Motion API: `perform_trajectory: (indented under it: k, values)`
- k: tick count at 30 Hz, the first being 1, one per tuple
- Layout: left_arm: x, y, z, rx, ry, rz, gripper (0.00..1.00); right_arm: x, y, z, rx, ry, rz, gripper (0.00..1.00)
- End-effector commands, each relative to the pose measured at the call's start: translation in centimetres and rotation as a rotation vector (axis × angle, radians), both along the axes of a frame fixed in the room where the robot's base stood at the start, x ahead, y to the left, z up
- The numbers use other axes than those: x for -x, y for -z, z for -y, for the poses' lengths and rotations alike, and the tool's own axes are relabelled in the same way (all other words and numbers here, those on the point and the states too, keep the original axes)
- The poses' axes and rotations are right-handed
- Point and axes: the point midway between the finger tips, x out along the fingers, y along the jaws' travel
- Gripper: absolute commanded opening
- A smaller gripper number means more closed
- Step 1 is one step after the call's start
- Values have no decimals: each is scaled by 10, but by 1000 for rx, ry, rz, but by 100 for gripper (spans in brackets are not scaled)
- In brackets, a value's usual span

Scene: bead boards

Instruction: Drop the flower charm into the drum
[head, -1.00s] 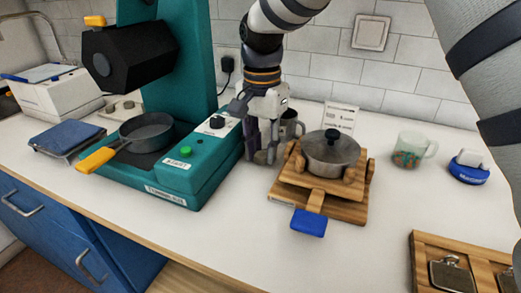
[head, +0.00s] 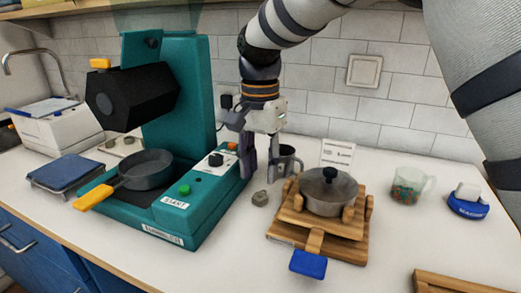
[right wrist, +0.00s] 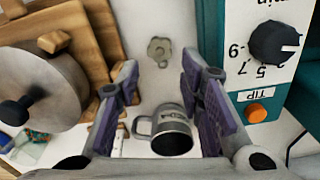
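The flower charm (head: 260,198) is a small grey flower-shaped piece lying flat on the white counter, between the teal machine and the wooden stand. It also shows in the right wrist view (right wrist: 160,52), just past the fingertips. The drum (head: 132,97) is a black faceted barrel on the front of the teal machine (head: 168,150), above a pan. My right gripper (head: 259,174) is open and empty, above and behind the charm. In the right wrist view its purple-padded fingers (right wrist: 160,68) stand wide apart. My left gripper is not in view.
A grey mug (right wrist: 171,131) stands behind the right gripper, close to it. A lidded pot (head: 327,191) sits on the wooden stand (head: 345,247). A pan (head: 146,169) with a yellow handle sits under the drum. A glass cup (head: 408,186) and blue holder (head: 468,203) stand right.

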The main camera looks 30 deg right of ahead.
Motion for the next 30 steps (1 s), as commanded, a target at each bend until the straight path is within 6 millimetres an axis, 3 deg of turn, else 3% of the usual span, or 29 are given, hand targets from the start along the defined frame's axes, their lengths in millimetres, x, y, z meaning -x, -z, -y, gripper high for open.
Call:
perform_trajectory:
  k: [3, 6, 11, 13, 17, 24, 27, 30]
  values:
    - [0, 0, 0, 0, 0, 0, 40, -1, -32, 0, 1, -1, 4, 35]
    - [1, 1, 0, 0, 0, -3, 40, -1, -51, 0, 1, -2, 1, 35]
    - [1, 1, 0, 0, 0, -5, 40, 0, -64, 0, -3, -36, -5, 37]
    - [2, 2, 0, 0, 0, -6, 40, 2, -63, 0, -13, -175, -16, 37]
    - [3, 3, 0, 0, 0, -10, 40, 4, -57, -1, -55, -707, -30, 37]
    - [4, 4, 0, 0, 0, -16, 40, 5, -55, 5, -113, -1815, 39, 37]
    - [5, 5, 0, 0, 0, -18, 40, 3, -58, 9, -105, -2214, 89, 37]
    - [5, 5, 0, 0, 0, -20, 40, 1, -61, 13, -85, -2506, 128, 37]
